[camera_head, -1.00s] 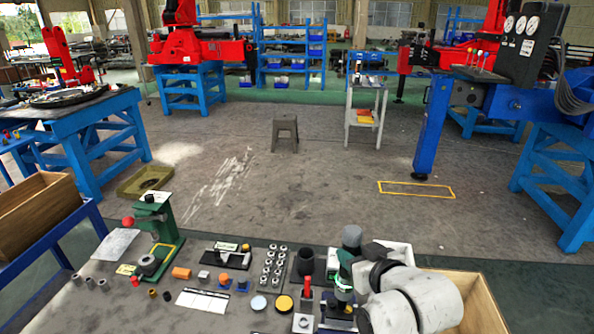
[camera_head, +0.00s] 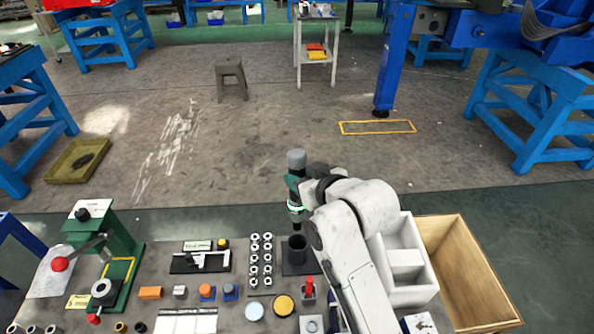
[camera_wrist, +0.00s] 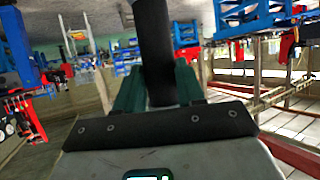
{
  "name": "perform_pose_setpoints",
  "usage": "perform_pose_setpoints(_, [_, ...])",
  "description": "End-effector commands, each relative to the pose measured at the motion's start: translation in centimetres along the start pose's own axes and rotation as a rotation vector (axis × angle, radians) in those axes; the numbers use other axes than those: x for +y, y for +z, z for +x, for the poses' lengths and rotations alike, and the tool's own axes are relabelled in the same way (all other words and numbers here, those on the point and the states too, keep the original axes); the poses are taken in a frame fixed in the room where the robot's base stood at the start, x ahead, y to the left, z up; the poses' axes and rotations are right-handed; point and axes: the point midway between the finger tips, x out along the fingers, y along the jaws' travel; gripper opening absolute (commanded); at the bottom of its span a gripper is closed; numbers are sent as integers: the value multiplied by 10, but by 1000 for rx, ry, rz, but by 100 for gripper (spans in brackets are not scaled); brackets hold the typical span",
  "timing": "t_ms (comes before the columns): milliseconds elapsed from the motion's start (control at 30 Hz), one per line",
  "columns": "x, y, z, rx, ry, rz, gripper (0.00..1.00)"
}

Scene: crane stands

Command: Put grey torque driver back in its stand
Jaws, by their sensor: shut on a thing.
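The grey torque driver (camera_head: 297,159) is upright in my gripper (camera_head: 294,191), its grey cap above the green fingers and its dark lower end below them. In the wrist view the dark shaft of the driver (camera_wrist: 154,45) stands between the two green fingers (camera_wrist: 157,88), which are shut on it. The stand, a black round cup (camera_head: 297,250) on a dark square base, is directly below the driver in the head view. The driver's lower end appears just above the cup's mouth; the exact gap cannot be told. My arm hides the bench right of the cup.
Left of the cup are two rows of metal nuts (camera_head: 254,262). A red-topped tool (camera_head: 308,285) and a yellow round lid (camera_head: 284,305) are in front. A white bin (camera_head: 412,262) and a wooden crate (camera_head: 465,270) are at the right. A green press (camera_head: 120,245) stands left.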

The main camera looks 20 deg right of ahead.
Motion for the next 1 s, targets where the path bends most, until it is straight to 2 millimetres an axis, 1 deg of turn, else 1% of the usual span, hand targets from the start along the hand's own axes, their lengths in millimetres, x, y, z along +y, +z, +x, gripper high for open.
perform_pose_setpoints(33, [0,-4,-1,9,1,-1,0])
perform_pose_setpoints(433, [0,-4,-6,10,13,6,0])
perform_pose_setpoints(1000, [0,36,14,9,13,7,0])
